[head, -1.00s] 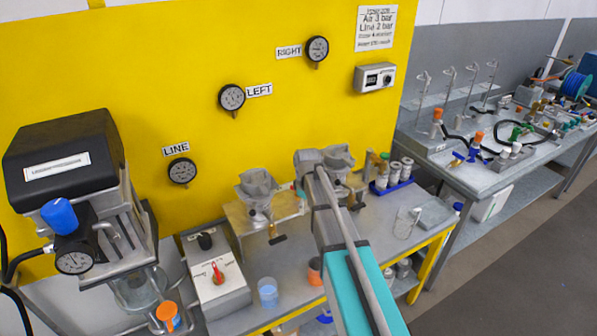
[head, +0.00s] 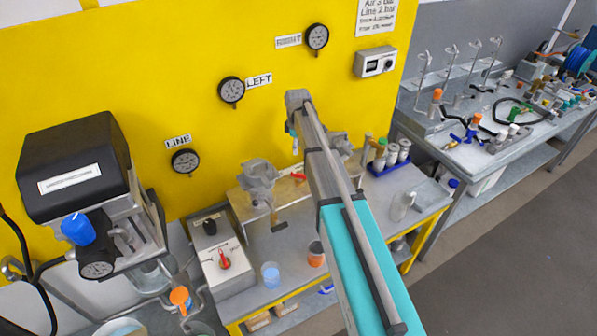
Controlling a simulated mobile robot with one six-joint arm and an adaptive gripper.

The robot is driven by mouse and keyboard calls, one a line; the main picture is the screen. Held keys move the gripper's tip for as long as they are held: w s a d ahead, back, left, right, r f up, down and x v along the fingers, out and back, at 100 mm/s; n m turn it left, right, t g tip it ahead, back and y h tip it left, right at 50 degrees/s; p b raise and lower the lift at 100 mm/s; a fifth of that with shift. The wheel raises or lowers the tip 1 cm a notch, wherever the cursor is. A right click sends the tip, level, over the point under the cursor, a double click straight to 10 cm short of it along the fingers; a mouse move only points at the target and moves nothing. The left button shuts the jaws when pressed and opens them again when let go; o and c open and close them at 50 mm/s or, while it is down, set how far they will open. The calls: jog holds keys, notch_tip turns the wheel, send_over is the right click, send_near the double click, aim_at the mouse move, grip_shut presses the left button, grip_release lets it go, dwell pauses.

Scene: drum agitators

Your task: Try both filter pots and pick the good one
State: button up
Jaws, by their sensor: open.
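The left filter pot (head: 258,176), a grey metal pot, sits on a wooden stand (head: 237,208) below the LEFT gauge (head: 231,90). The right filter pot (head: 341,142) is a similar grey pot, mostly hidden behind my arm. My gripper (head: 294,142) hangs below the wrist, above and between the two pots, apart from both. It is small and partly hidden, so its fingers show poorly; nothing is seen held in it. The RIGHT gauge (head: 317,37) and LINE gauge (head: 184,161) are on the yellow wall; their needles are too small to read.
A grey control box (head: 226,258) with a red handle stands left of the stand. A blue cup (head: 270,275) and an orange-brown cup (head: 316,254) stand at the bench front. White canisters (head: 392,153) stand in a blue tray at right. A black-hooded machine (head: 75,160) is at left.

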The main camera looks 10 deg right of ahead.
aim_at(298, 174)
jog(key=shift+d+f, duration=0.1)
jog(key=shift+f, duration=0.1)
notch_tip(298, 174, down, 13)
jog(key=b, duration=1.3)
jog(key=shift+f+b, duration=0.2)
jog(key=shift+b, duration=0.2)
grip_shut()
jog(key=shift+a, duration=0.25)
jog(key=shift+d, duration=0.2)
